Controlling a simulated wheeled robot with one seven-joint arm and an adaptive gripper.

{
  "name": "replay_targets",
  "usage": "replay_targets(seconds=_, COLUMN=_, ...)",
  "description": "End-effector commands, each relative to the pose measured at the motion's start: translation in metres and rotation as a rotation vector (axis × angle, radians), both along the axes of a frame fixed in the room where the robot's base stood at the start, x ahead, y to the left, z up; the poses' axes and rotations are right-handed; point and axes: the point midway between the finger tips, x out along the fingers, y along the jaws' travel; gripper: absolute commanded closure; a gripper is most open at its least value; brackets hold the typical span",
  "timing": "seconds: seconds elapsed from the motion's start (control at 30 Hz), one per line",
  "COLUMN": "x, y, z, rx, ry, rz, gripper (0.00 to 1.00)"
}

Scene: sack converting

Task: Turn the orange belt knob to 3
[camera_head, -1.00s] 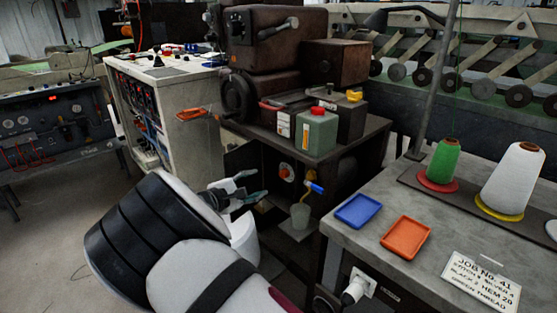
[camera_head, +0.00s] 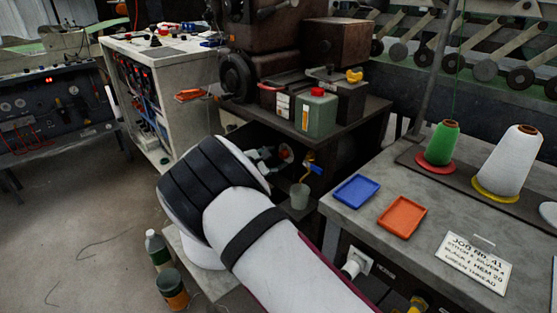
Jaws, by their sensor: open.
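A small round orange-red knob (camera_head: 286,152) shows in the dark open bay under the brown machine. I cannot read any numbers or pointer on it, and I cannot tell for sure that it is the belt knob. My gripper (camera_head: 278,157) is open, with its fingers in the bay just left of the knob. It looks empty. I cannot tell whether a fingertip touches the knob. My white and black arm hides part of the bay and the floor.
A blue-handled tap (camera_head: 314,168) sits right of the knob, above a grey cup (camera_head: 300,195). A green can (camera_head: 316,113) stands on the machine bench. The table at right holds a blue tray (camera_head: 356,191) and an orange tray (camera_head: 402,217).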

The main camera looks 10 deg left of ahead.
Motion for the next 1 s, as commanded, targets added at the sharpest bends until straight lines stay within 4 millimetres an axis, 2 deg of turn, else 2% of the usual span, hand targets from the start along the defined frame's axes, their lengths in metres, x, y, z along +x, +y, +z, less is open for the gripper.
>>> replay_targets(seconds=0.2, x=0.022, y=-0.010, z=-0.008, rx=0.001, ry=0.000, rz=0.000, gripper=0.55)
replay_targets(seconds=0.57, x=0.026, y=-0.012, z=-0.008, rx=0.000, ry=0.000, rz=0.001, gripper=0.55)
replay_targets(seconds=0.6, x=0.026, y=-0.012, z=-0.008, rx=0.000, ry=0.000, rz=0.001, gripper=0.57)
replay_targets(seconds=0.8, x=0.026, y=-0.012, z=-0.008, rx=0.000, ry=0.000, rz=0.001, gripper=1.00)
replay_targets(seconds=1.0, x=0.026, y=-0.012, z=-0.009, rx=0.009, ry=-0.009, rz=0.001, gripper=1.00)
